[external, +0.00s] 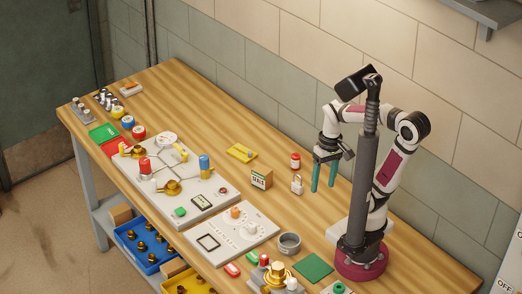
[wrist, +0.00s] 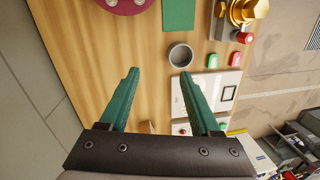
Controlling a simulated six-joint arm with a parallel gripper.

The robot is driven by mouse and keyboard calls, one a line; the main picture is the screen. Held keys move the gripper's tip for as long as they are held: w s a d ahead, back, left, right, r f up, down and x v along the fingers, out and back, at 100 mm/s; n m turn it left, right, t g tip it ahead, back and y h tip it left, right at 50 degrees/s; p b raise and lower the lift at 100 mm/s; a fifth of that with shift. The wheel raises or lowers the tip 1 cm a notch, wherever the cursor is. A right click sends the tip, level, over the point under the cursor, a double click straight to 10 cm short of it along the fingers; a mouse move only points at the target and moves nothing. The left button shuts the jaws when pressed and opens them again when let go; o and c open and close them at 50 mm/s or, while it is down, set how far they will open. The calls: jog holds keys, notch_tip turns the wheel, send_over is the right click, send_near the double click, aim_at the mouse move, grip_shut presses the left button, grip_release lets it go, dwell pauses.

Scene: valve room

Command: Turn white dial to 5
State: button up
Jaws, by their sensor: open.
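The white dial (external: 252,228) sits on a light panel (external: 222,230) at the table's front middle, with markings around it that are too small to read. An orange knob (external: 236,212) and a dark-framed display (external: 208,242) are on the same panel. My gripper (external: 324,176) is open and empty, fingers pointing down, above the table to the right of and behind the panel. In the wrist view my gripper (wrist: 160,75) shows two spread green fingers. The panel (wrist: 234,80) lies partly behind the right finger there, and I cannot make out the dial.
A grey cup (external: 289,244) and green mat (external: 313,267) lie right of the panel. A padlock (external: 297,186), red jar (external: 295,160) and small box (external: 261,178) stand behind it. A larger valve board (external: 180,190) is to the left. The back right wood is clear.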

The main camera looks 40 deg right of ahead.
jog(key=w+a+n+h, duration=0.1)
jog(key=w+a+n, duration=0.5)
jog(key=w+n, duration=0.55)
jog(key=n, duration=1.2)
send_over(252, 224)
notch_tip(252, 224, down, 4)
jog(key=r, duration=0.1)
jog(key=shift+n+h, duration=0.3)
jog(key=shift+n, duration=0.15)
notch_tip(252, 224, down, 15)
jog(key=shift+f, duration=0.7)
jog(key=shift+c, duration=0.3)
grip_shut()
